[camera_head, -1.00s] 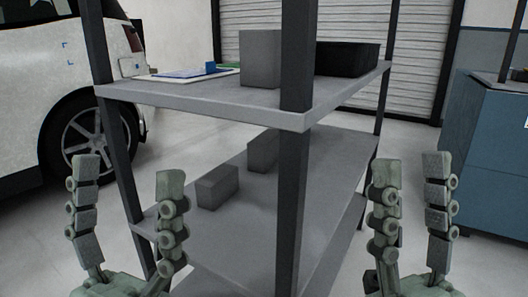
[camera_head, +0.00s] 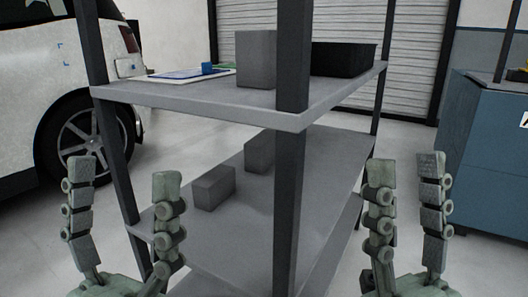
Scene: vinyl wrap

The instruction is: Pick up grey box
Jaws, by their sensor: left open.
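A tall grey box (camera_head: 256,60) stands upright on the upper shelf (camera_head: 200,101) of a metal rack, just left of the front post. Two smaller grey boxes lie on the lower shelf, one nearer (camera_head: 214,188) and one further back (camera_head: 259,153). My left gripper (camera_head: 124,170) is open and empty, in front of the rack's left side. My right gripper (camera_head: 406,170) is open and empty, in front of the rack's right side. Both are apart from every box.
A black bin (camera_head: 342,59) sits right of the tall box, and papers with a blue item (camera_head: 207,69) lie left of it. The dark front post (camera_head: 291,150) stands between my grippers. A white car (camera_head: 60,90) is at left, a blue cabinet (camera_head: 485,155) at right.

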